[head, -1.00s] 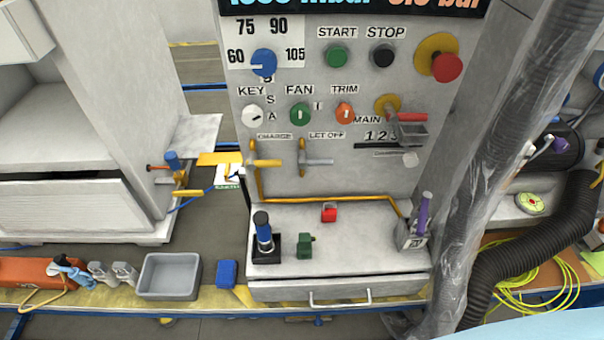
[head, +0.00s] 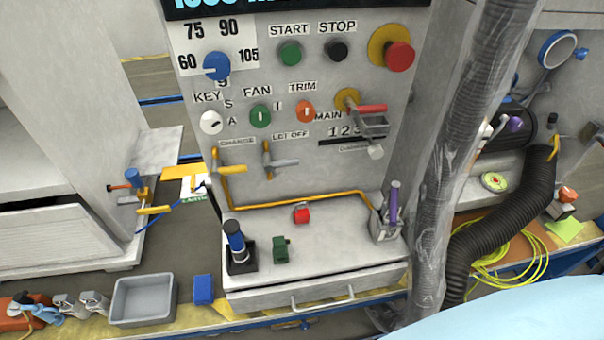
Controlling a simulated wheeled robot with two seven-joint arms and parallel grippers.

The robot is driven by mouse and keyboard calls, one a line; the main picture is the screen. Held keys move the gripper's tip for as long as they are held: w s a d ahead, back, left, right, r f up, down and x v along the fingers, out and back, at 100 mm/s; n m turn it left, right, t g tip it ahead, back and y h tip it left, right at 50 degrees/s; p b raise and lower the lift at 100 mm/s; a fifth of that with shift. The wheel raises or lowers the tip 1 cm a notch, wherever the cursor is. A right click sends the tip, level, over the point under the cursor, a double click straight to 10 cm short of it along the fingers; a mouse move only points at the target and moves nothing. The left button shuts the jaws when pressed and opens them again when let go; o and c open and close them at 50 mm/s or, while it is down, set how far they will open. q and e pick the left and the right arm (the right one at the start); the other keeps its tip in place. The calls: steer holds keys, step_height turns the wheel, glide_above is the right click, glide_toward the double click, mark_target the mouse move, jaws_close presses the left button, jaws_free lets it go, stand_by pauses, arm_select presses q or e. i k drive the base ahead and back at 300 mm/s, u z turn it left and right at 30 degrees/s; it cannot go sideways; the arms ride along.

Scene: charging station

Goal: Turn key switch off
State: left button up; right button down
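The key switch (head: 210,122) is a round white knob with a dark mark across its face, under the label KEY on the left of the grey control panel (head: 330,185). The letters S and A are printed to its right. The green FAN knob (head: 260,116) and the orange TRIM knob (head: 305,111) sit in the same row. The blue dial (head: 216,66) is above the key switch. Neither of my grippers shows in the head view.
A corrugated hose in clear wrap (head: 455,150) hangs right of the panel. Below the panel, a shelf (head: 330,240) holds a blue-topped cylinder (head: 236,242), a small red block (head: 301,212) and a purple-handled lever (head: 393,205). A grey bin (head: 143,300) stands at lower left. The panel front is unobstructed.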

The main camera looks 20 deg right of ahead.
mark_target(210, 122)
steer(key=k, duration=0.5)
steer(key=z, duration=2.45)
steer(key=k, duration=1.3)
steer(key=u, duration=1.9)
steer(key=i, duration=1)
steer(key=u, duration=0.05)
